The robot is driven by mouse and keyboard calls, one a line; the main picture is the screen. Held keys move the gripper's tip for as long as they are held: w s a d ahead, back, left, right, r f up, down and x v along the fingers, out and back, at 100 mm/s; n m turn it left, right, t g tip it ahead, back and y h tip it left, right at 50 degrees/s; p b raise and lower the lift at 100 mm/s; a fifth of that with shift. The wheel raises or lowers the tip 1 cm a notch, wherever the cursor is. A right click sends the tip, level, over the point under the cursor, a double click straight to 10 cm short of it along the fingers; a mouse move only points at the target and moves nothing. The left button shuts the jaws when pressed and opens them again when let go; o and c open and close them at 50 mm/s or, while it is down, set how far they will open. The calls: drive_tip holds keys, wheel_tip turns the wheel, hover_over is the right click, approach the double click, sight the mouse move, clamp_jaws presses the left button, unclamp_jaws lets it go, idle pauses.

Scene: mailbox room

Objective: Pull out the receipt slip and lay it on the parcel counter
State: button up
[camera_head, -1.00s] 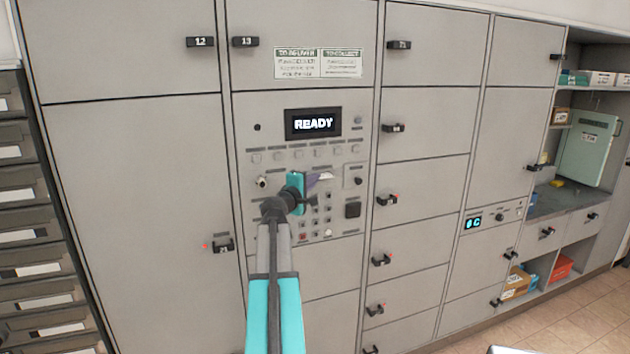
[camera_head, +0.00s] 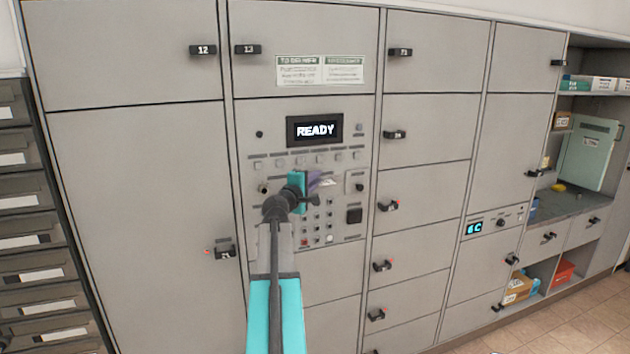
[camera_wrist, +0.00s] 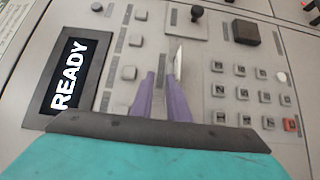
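The receipt slip (camera_wrist: 179,62) is a small white piece standing out from the grey panel, seen nearly edge-on in the wrist view. It also shows as a pale patch in the head view (camera_head: 328,183). My gripper (camera_wrist: 162,78) has two purple fingers pointing at the panel, with a narrow gap between them. The slip is by the tip of the right-hand finger; I cannot tell whether they touch. No slip shows in the gap. The parcel counter (camera_head: 572,203) is the grey surface in the alcove at the far right.
The panel has a READY display (camera_head: 315,130), buttons, a keypad (camera_wrist: 243,95) and a dark knob (camera_wrist: 197,14) sticking out near the slip. Locker doors with protruding black handles surround it. A pale green box (camera_head: 590,150) stands at the back of the counter; its front looks mostly clear.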

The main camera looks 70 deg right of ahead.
drive_tip(key=shift+a, duration=0.1)
drive_tip(key=w+a+b, duration=0.1)
drive_tip(key=a+b, duration=0.3)
drive_tip(key=a, duration=0.9)
drive_tip(key=shift+w+a, duration=0.2)
drive_tip(key=shift+a, duration=0.05)
